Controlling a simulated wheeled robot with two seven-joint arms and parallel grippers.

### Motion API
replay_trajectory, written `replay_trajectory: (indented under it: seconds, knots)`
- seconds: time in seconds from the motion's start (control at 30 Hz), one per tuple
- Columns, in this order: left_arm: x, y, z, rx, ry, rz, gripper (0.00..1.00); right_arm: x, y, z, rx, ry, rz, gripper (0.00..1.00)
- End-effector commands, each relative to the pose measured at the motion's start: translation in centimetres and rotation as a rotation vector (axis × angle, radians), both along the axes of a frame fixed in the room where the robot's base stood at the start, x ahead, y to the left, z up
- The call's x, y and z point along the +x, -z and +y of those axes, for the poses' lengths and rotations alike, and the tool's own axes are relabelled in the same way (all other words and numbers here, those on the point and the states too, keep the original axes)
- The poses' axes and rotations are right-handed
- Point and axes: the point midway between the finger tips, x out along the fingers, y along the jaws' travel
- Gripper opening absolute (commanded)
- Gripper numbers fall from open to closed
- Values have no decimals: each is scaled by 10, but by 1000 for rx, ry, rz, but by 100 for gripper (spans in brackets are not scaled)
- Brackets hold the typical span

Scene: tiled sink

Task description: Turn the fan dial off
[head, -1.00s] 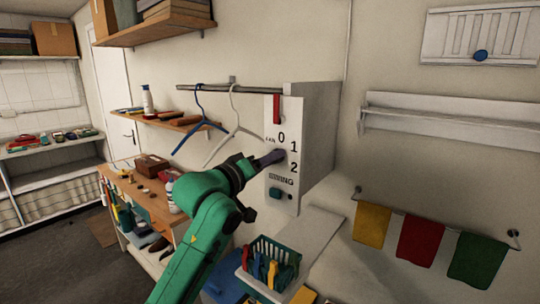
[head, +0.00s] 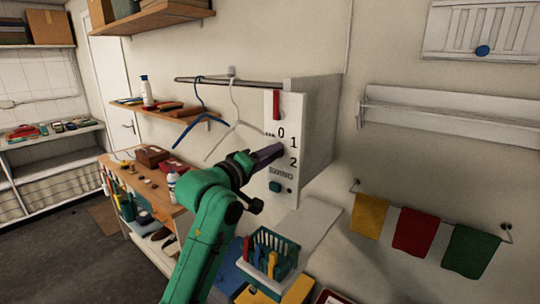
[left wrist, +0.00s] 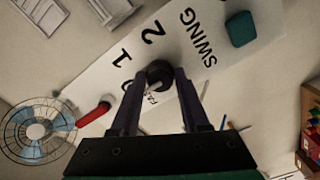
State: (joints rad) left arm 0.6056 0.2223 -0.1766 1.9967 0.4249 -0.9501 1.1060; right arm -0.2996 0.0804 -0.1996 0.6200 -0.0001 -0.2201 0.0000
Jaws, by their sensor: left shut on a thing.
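The fan panel (head: 291,118) is a white plate on the front of a grey box, with 0, 1, 2 and SWING printed on it. The fan dial (left wrist: 161,73) is a dark round knob in the left wrist view, near the FAN label. A small pale mark shows on its lower left side, but I cannot tell for sure which number it points to. My left gripper (left wrist: 160,78) is shut on the dial, one finger on each side. In the head view my left gripper (head: 272,153) hides the dial. My right gripper is not in view.
A red lever (head: 276,105) is above the numbers and a teal button (head: 274,187) is below SWING. Hangers (head: 233,128) hang left of the panel. A teal basket (head: 272,252) stands below. A fan (left wrist: 37,130) shows in the left wrist view.

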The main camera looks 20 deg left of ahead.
Motion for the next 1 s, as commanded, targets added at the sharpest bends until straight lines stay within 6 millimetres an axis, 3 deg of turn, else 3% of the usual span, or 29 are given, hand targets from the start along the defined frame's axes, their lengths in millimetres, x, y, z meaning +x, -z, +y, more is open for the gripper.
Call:
replay_trajectory:
  seconds: [0.07, 0.1, 0.17, 0.47, 0.63, 1.0]
  knots:
    - [0, 0, 0, -1, 1, 1, 0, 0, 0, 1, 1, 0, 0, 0]
    - [0, 0, 0, -1, 1, 1, 57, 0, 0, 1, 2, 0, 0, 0]
    - [0, 0, 0, -1, 1, 1, 75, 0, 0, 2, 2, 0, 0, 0]
    - [0, 0, 0, 1, 0, 0, 75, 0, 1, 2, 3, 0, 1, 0]
    - [-14, 3, 6, 0, -1, -2, 75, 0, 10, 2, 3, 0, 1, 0]
    - [-108, 5, 43, 3, -1, -3, 75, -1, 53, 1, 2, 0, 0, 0]
